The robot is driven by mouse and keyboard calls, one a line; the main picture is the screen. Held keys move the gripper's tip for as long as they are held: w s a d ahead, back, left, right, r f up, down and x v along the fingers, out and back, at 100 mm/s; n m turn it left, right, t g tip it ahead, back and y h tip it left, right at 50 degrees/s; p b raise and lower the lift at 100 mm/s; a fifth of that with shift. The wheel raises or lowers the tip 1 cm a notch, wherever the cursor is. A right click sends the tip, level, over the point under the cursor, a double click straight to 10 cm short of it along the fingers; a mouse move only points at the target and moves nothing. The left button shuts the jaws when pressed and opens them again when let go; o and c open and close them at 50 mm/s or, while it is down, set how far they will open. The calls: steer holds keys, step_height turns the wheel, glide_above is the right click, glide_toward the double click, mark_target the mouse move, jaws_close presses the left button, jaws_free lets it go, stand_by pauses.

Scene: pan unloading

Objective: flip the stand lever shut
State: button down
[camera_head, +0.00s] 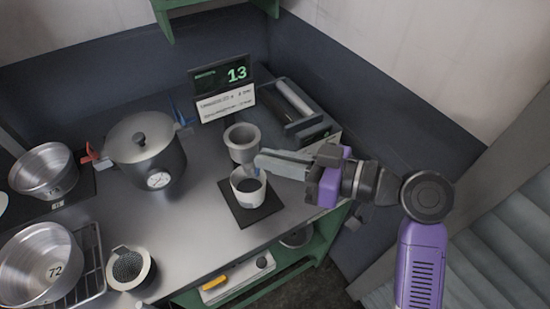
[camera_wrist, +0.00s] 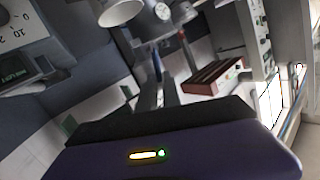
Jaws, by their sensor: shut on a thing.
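A grey funnel-shaped cup (camera_head: 241,143) sits at the middle of the bench, held by the stand. A white cup (camera_head: 248,189) with a dark inside stands in front of it on a black square mat (camera_head: 262,212). My gripper (camera_head: 259,163) reaches in from the right, its long grey fingers level at the stand between the two cups. It is shut on the small stand lever, which the fingers mostly hide; a bit of blue shows just under the tips. The fingers also show in the wrist view (camera_wrist: 158,88), where the lever's angle cannot be told.
A lidded pot with a dial (camera_head: 146,155) stands at left. Steel pans (camera_head: 42,262) and a mesh strainer cup (camera_head: 130,268) are at front left. A sign reading 13 (camera_head: 222,88) and a dark tray with rollers (camera_head: 292,108) stand behind. Bare bench lies left of the mat.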

steer(key=c, duration=1.5)
jaws_free()
steer(key=shift+b+v, duration=0.9)
steer(key=shift+v, duration=3.05)
